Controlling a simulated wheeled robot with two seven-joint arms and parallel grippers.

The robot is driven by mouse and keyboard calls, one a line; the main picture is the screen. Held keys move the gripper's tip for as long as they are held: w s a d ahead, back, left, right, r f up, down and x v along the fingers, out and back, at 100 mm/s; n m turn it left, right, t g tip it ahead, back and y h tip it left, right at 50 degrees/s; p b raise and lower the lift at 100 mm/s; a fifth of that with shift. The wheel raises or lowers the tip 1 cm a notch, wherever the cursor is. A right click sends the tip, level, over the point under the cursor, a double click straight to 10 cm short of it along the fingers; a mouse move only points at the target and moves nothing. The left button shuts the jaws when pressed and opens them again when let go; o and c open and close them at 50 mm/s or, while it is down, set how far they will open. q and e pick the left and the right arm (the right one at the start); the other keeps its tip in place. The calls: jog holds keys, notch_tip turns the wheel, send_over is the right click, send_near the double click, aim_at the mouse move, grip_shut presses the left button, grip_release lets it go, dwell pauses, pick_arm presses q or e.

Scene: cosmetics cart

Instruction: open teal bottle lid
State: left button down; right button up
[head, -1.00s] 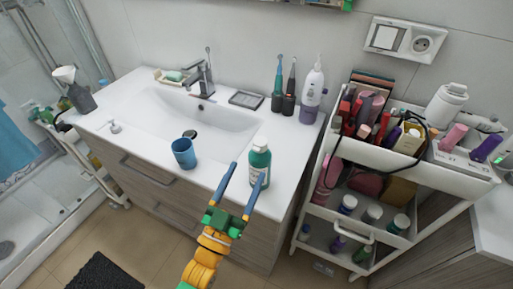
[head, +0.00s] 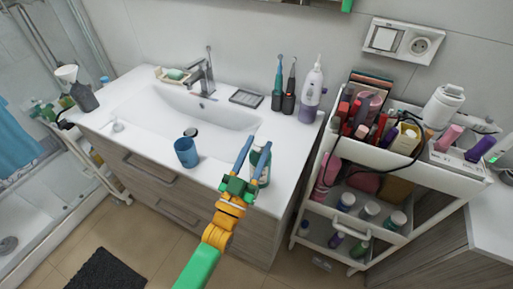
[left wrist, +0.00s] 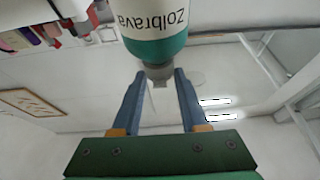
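The teal bottle (head: 264,176) stands upright near the front right edge of the white sink counter, partly hidden by my left gripper in the head view. My left gripper (head: 259,142) is at the bottle's top with its two blue fingers apart. In the left wrist view the bottle (left wrist: 155,48) appears upside down, with a "Zolbrava" label. Its grey lid (left wrist: 158,72) lies between or just beyond the tips of the open fingers (left wrist: 160,76). A gap shows beside the lid, and I cannot tell whether either finger touches it. My right gripper is not in view.
A blue cup (head: 186,153) stands left of the bottle on the counter (head: 213,172). The sink basin lies behind. Toothbrushes and a white-purple bottle (head: 311,92) stand at the back. A loaded cosmetics cart (head: 336,213) is close on the right.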

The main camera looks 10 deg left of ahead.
aim_at(259, 143)
pick_arm(q)
jog(key=shift+r+g+p, duration=0.3)
jog(key=shift+p, duration=0.4)
jog(key=r+g+y+p, duration=0.1)
jog(key=g+p, duration=0.1)
jog(key=p, duration=0.2)
jog(key=shift+w+r, duration=0.1)
jog(key=shift+r, duration=0.05)
jog(key=shift+g+p, duration=0.55)
jog(key=shift+g, duration=0.05)
jog(key=g, duration=0.2)
jog(key=w+r+g+y, duration=0.1)
jog(key=g, duration=0.1)
jog(key=shift+w+d, duration=0.15)
jog(key=shift+d, duration=0.05)
jog(key=g, duration=0.2)
jog(key=w+g+y, duration=0.1)
jog(key=shift+w+d+r+g+y, duration=0.1)
jog(key=shift+d+r+g+y, duration=0.1)
jog(key=shift+r+g+y, duration=0.15)
jog(key=g, duration=0.1)
jog(key=w+g+y, duration=0.1)
jog(key=g, duration=0.2)
jog(key=shift+w+d+r+g, duration=0.1)
jog(key=shift+w+d+g, duration=0.05)
jog(key=shift+d+g, duration=0.15)
jog(key=shift+w+g+y, duration=0.2)
jog(key=shift+g+y, duration=0.15)
jog(key=shift+g, duration=0.5)
jog(key=shift+f, duration=0.25)
